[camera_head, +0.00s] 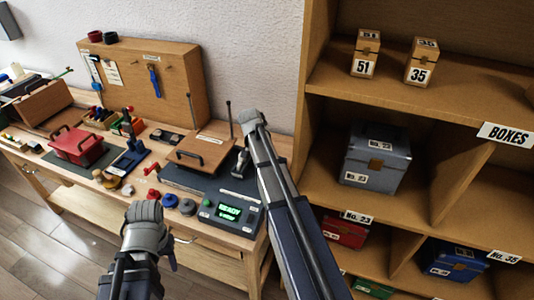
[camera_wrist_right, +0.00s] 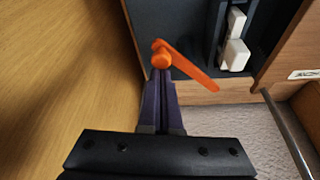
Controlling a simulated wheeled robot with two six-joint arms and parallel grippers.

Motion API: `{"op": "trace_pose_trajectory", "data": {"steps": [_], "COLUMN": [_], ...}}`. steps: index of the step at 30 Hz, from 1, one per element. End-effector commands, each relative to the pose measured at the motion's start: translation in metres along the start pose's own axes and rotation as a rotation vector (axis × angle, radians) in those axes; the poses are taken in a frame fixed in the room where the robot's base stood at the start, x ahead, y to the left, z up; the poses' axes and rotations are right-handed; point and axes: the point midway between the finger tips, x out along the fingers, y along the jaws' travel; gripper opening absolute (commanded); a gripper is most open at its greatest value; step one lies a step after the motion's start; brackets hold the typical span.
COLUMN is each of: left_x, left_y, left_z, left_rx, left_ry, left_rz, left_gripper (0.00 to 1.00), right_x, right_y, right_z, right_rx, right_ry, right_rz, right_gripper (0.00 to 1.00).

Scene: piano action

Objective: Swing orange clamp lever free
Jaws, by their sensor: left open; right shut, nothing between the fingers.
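The orange clamp lever (camera_wrist_right: 190,70) shows in the right wrist view. Its round hub is at the upper left and its arm slants down to the right, over a dark panel and a wooden edge. My right gripper (camera_wrist_right: 162,76) is shut and empty, with its fingertips just below the hub; I cannot tell whether they touch it. In the head view my right arm reaches to the bench's right end, and I cannot make out the lever there. My left gripper (camera_head: 147,213) is open over the bench's front edge, its fingers mostly hidden.
A console with a green display (camera_head: 229,212) and round knobs stands near the bench's front. A wooden lidded case (camera_head: 200,150) lies behind it. A shelf (camera_head: 425,105) with boxes stands close on the right. White blocks (camera_wrist_right: 235,45) sit beside the lever.

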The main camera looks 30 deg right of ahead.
Motion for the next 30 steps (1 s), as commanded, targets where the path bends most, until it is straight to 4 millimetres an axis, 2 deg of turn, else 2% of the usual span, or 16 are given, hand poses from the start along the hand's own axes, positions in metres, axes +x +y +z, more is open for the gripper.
{"op": "trace_pose_trajectory", "data": {"steps": [18,30], "left_x": [0.000,0.000], "left_y": [0.000,0.000], "left_z": [0.000,0.000], "left_rx": [0.000,0.000], "left_ry": [0.000,0.000], "left_rz": [0.000,0.000], "left_gripper": [0.50,0.50], "right_x": [-0.007,-0.008], "right_y": [-0.019,-0.024], "right_z": [0.018,0.022], "right_rx": [0.479,0.498], "right_ry": [0.000,0.000], "right_rz": [0.178,0.184], "right_gripper": [0.00,0.00]}}
